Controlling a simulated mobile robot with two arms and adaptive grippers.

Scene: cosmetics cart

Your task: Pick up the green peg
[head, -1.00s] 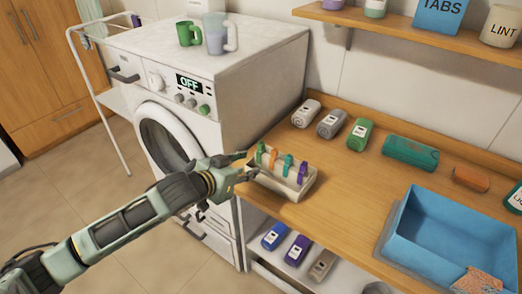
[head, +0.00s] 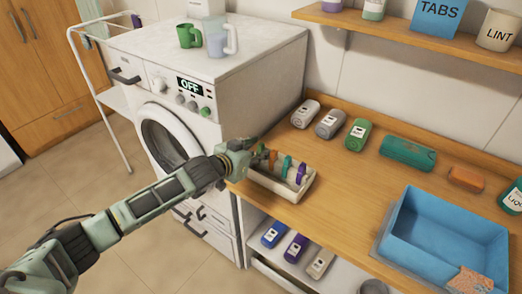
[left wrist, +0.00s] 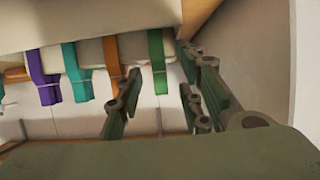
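The green peg (left wrist: 157,62) is clipped at the end of a row of pegs on a pale holder (head: 268,185). In the head view it is mostly hidden by my left gripper (head: 255,155). The left wrist view shows my left gripper (left wrist: 160,88) open, with its fingers apart and the green peg between them in the picture, near the fingertips. No grip on it shows. An orange peg (left wrist: 113,58), a teal peg (left wrist: 75,72) and a purple peg (left wrist: 42,75) hang beside it. My right gripper is not in view.
The holder sits at the wooden counter's front left corner, next to the washing machine (head: 215,60). A blue bin (head: 445,225) is at right. The counter between holder and bin is clear.

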